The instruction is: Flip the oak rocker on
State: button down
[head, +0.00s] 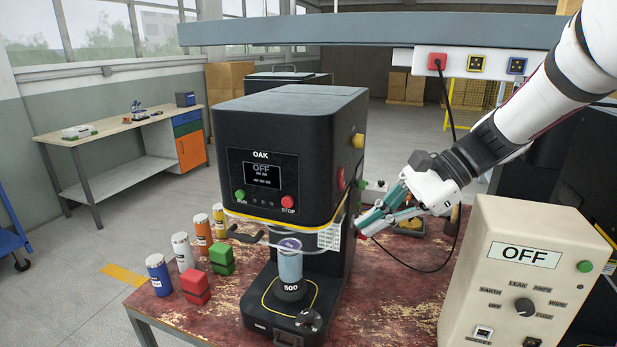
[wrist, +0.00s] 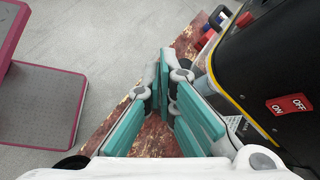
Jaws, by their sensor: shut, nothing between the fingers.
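The black OAK seamer (head: 285,125) stands on the worn red table, and its front display (head: 262,170) reads OFF. In the wrist view a red rocker (wrist: 288,104) with OFF and ON lettering sits on the dark side of the machine (wrist: 265,60), at the right of the picture. My gripper (head: 366,226) is beside the machine's right side, shut and empty. In the wrist view its teal fingers (wrist: 172,62) are left of the rocker and apart from it.
A cream tester box (head: 535,255) reading OFF stands at right. A black cable (head: 420,268) hangs beside my gripper. A grey overhead beam (head: 370,32) carries sockets. Coloured cans and red and green blocks (head: 195,285) stand left of the machine.

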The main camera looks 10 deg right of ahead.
aim_at(344, 183)
jog(key=w+d+m+t+y+p, duration=0.1)
jog(key=w+d+m+t+y, duration=0.1)
jog(key=d, duration=0.5)
jog(key=w+d+r+m+t+y+p, duration=0.1)
jog(key=w+d+m+t+y, duration=0.1)
jog(key=w+d+m+t, duration=0.2)
jog(key=w+d+m, duration=0.3)
jog(key=shift+d+r+t+y+p, duration=0.15)
jog(key=shift+d+t+y+p, duration=0.15)
jog(key=shift+y+p, duration=0.1)
jog(key=shift+a, duration=0.15)
jog(key=p+x, duration=0.2)
jog(key=x, duration=1.1)
jog(key=shift+w+a+p, duration=0.15)
jog(key=shift+a+p, duration=0.15)
